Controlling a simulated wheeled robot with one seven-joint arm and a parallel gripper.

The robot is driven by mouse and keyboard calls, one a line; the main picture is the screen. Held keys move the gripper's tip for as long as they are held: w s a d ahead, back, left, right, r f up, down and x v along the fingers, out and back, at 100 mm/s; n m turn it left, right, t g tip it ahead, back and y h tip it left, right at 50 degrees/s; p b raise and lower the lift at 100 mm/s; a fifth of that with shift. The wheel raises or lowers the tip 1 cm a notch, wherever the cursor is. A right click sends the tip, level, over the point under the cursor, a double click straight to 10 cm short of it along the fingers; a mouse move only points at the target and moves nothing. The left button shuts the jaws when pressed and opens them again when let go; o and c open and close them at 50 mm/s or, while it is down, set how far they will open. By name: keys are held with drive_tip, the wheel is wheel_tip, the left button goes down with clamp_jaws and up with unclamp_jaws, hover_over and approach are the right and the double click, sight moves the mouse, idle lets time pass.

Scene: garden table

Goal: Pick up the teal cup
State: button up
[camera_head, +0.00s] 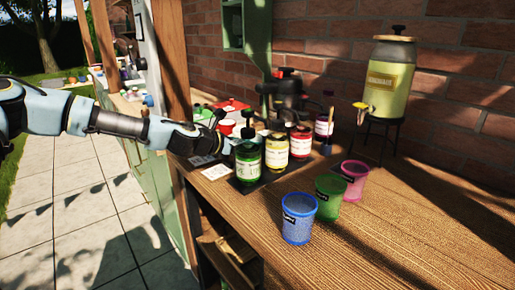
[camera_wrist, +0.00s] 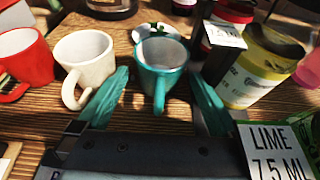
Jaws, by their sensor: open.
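The teal cup (camera_wrist: 162,62) stands upright on the wooden table in the wrist view, with its handle facing me. My gripper (camera_wrist: 158,84) is open, its two teal fingers apart on the left and right of the cup's near side. The handle sits between the fingers. I cannot tell whether either finger touches the cup. In the head view my gripper (camera_head: 217,122) is at the end of my arm, above the table's left part. I cannot make out the teal cup for certain there, behind the bottles and gripper.
A white cup (camera_wrist: 84,60) stands close left of the left finger, with a red cup (camera_wrist: 26,62) beyond. A yellow jar (camera_wrist: 262,72) and a lime label card (camera_wrist: 272,150) are at right. Bottles, such as the green one (camera_head: 248,163), stand near my gripper.

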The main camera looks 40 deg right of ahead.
drive_tip(key=p+x, duration=0.2)
drive_tip(key=x, duration=0.1)
drive_tip(key=shift+d+f, duration=0.1)
drive_tip(key=shift+d, duration=0.25)
drive_tip(key=shift+d+f, duration=0.4)
drive_tip(key=shift+d, duration=0.05)
drive_tip(key=shift+c, duration=0.4)
drive_tip(key=c, duration=1.3)
